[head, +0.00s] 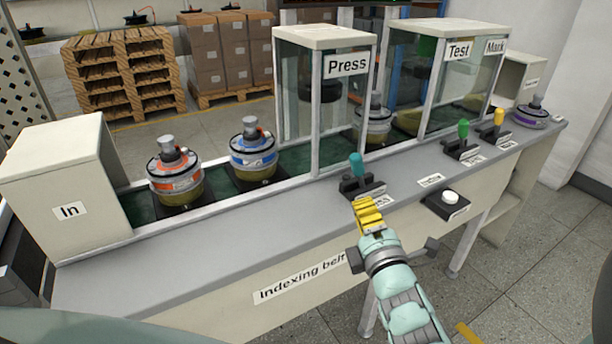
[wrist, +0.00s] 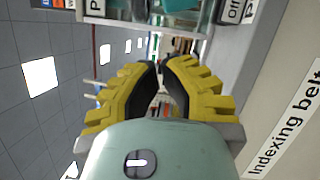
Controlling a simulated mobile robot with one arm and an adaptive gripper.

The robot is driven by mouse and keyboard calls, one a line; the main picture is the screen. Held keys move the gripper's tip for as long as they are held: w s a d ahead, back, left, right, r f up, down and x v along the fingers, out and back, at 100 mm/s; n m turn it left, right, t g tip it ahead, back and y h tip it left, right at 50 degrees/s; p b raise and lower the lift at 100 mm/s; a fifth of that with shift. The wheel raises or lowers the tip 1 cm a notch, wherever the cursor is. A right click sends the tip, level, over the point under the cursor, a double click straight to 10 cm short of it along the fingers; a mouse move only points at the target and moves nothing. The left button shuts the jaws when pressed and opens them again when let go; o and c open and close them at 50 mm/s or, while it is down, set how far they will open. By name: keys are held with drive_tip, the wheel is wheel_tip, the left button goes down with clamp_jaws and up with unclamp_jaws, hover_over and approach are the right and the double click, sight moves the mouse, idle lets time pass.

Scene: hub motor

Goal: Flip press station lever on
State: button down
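The press station lever (head: 356,165) has a teal handle on a dark base and stands upright on the grey counter in front of the glass Press enclosure (head: 325,100). My gripper (head: 366,207), with yellow ribbed fingers, is in front of and slightly below the lever, apart from it. In the wrist view the two fingers (wrist: 161,66) have a narrow gap between them, with background showing through and nothing held. A teal patch shows at the top edge of that view; I cannot tell whether it is the lever. Part of an "Off" label (wrist: 235,10) shows there.
A green lever (head: 463,131) and a yellow lever (head: 499,116) stand farther right. A white button (head: 450,197) sits on a black box at the counter's front edge. Orange (head: 175,180) and blue (head: 253,155) hub motors sit on the belt behind. The counter (head: 235,229) left of the lever is clear.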

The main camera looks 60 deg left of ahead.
sight(359, 174)
drive_tip(key=f, duration=0.2)
drive_tip(key=s+f+n+b, duration=0.1)
drive_tip(key=shift+a+g, duration=0.3)
drive_tip(key=shift+a, duration=0.05)
drive_tip(key=shift+w+a+r, duration=0.1)
drive_tip(key=p+x, duration=0.1)
drive_tip(key=x, duration=0.8)
drive_tip(key=shift+w+a, duration=0.15)
drive_tip(key=shift+a, duration=0.05)
drive_tip(key=w, duration=0.1)
drive_tip(key=w+a, duration=0.1)
drive_tip(key=shift+w+a+r+p, duration=0.2)
drive_tip(key=shift+w+r+p, duration=0.05)
drive_tip(key=shift+r+p, duration=0.15)
drive_tip(key=shift+w+a, duration=0.2)
drive_tip(key=shift+w, duration=0.35)
drive_tip(key=shift+r+p, duration=0.15)
drive_tip(key=shift+p, duration=0.15)
drive_tip(key=shift+w+r+m+h+p, duration=0.15)
drive_tip(key=shift+w+m+h+p, duration=0.1)
drive_tip(key=shift+m+h+p, duration=0.15)
